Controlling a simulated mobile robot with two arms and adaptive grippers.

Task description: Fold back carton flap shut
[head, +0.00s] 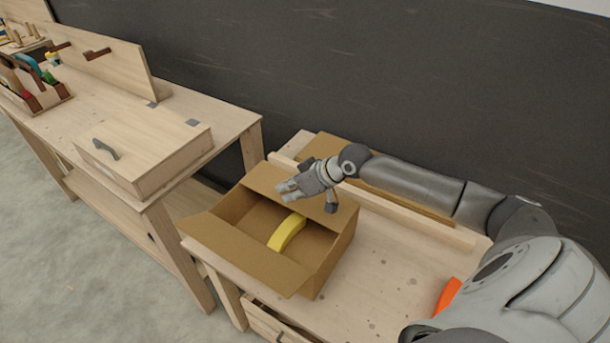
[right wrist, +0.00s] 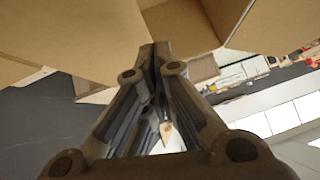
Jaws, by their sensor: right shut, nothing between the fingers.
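The brown cardboard carton (head: 335,255) stands on a wooden bench, its top partly open. Its back flap (head: 262,180) leans inward over the rear of the opening. The front flap (head: 245,262) is folded outward. A yellow curved object (head: 287,232) lies inside the carton, its far end close to the back flap's edge. My right gripper (head: 285,190) is shut and empty, over the back flap; whether it touches it I cannot tell. In the right wrist view its closed fingertips (right wrist: 160,48) point at brown cardboard (right wrist: 80,35). My left gripper is not in view.
A wooden rail (head: 440,230) and a brown board (head: 425,208) run behind the carton. An orange object (head: 447,294) lies at the right. A second bench at the left holds a wooden box with a grey handle (head: 145,150) and a tool caddy (head: 35,95).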

